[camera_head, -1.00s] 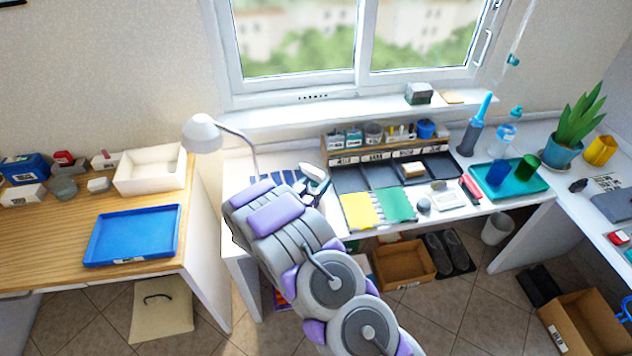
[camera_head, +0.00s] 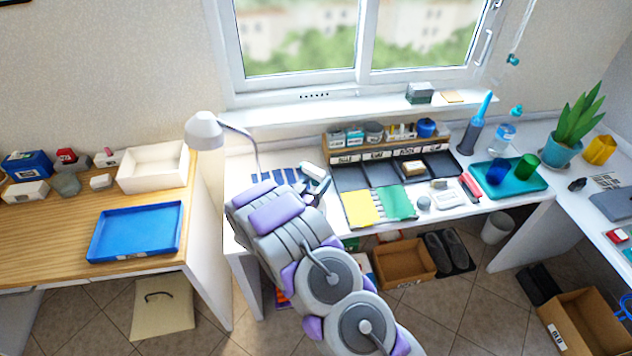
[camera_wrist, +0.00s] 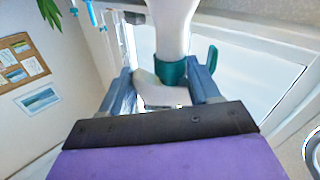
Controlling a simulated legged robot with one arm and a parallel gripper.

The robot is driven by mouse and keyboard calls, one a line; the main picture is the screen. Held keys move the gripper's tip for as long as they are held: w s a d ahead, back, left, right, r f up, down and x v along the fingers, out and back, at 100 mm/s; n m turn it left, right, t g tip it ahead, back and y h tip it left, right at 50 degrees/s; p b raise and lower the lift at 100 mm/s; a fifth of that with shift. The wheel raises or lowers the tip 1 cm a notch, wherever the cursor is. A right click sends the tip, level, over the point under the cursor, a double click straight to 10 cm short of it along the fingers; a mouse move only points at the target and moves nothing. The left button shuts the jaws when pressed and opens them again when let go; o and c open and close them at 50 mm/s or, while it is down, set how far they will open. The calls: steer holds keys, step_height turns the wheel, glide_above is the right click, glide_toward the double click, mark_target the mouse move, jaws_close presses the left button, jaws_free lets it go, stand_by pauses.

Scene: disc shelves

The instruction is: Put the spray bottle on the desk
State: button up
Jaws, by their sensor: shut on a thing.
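My gripper (camera_wrist: 163,80) is shut on the spray bottle (camera_wrist: 170,30), which shows as a white body with a dark green collar and a green part at its right. In the head view my gripper (camera_head: 314,190) is mostly hidden behind my arm, over the left part of the white desk (camera_head: 440,212) under the window. A white bit of the spray bottle (camera_head: 313,170) shows just beyond it. I cannot tell whether the bottle touches the desk.
A desk lamp (camera_head: 204,132) stands to the left of my gripper. An organizer (camera_head: 350,155), a yellow notebook (camera_head: 361,208) and a teal tray (camera_head: 528,185) with cups occupy the desk to the right. A wooden table (camera_head: 50,235) with a blue tray (camera_head: 135,232) stands left.

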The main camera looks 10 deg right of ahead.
steer(key=shift+s+f, duration=0.2)
steer(key=shift+f, duration=0.45)
steer(key=o, duration=1.2)
steer(key=shift+f, duration=0.1)
steer(key=shift+o, duration=0.8)
steer(key=shift+w+f, duration=0.15)
steer(key=shift+w, duration=0.15)
steer(key=shift+o, duration=0.7)
steer(key=shift+w, duration=0.1)
steer(key=shift+o, duration=0.6)
steer(key=shift+r, duration=0.35)
steer(key=p+v, duration=0.2)
steer(key=v, duration=1.5)
steer(key=shift+a+p, duration=0.25)
steer(key=shift+p, duration=0.1)
